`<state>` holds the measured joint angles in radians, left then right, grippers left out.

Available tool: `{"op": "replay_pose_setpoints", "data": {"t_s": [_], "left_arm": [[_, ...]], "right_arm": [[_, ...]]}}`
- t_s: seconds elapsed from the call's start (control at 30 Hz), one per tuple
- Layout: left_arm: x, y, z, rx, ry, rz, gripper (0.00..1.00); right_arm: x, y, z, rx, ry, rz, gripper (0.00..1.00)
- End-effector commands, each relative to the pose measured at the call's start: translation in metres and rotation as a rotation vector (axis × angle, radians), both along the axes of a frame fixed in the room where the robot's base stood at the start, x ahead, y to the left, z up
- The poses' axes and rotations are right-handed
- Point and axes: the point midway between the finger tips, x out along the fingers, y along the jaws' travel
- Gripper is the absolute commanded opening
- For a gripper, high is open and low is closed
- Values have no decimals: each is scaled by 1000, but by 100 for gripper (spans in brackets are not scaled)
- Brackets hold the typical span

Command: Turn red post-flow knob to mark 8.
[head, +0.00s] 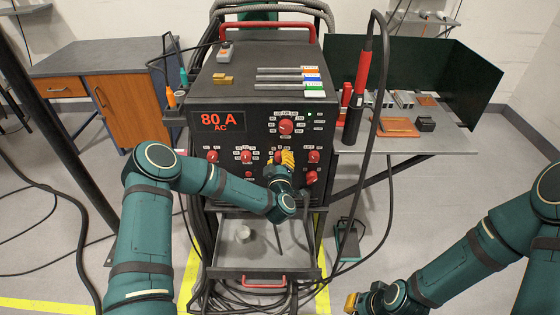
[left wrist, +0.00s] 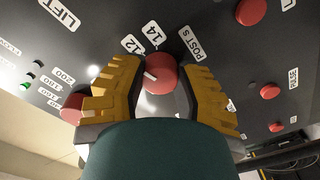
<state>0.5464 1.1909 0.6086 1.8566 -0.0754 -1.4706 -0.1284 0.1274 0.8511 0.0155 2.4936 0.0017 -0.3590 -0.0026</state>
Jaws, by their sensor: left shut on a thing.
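The red post-flow knob (left wrist: 160,74) is on the dark front panel of the welding machine, between my left gripper's yellow fingers in the left wrist view. A white pointer line shows on its left side. Labels 12, 14 and "POST S" show just above it; mark 8 is not visible there. My left gripper (left wrist: 162,92) is shut on this knob. In the head view, my left gripper (head: 286,160) is at the panel's middle row and mostly covers the knob. My right gripper (head: 352,302) is low at the bottom edge, far from the panel; its opening is unclear.
Other red knobs surround the held one, including a large one (head: 286,127) above and one (head: 312,177) to the right. An open drawer (head: 225,262) juts out below the panel. A torch (head: 360,80) with a hanging cable stands at the machine's right.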

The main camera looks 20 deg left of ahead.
Motion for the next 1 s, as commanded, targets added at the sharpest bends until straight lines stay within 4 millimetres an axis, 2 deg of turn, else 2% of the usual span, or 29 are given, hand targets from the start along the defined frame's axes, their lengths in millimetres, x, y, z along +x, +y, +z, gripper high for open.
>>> {"op": "replay_pose_setpoints", "data": {"t_s": [1.0], "left_arm": [[0,-2,1,-927,-265,-3,0]], "right_arm": [[0,0,0,0,0,0,0]]}}
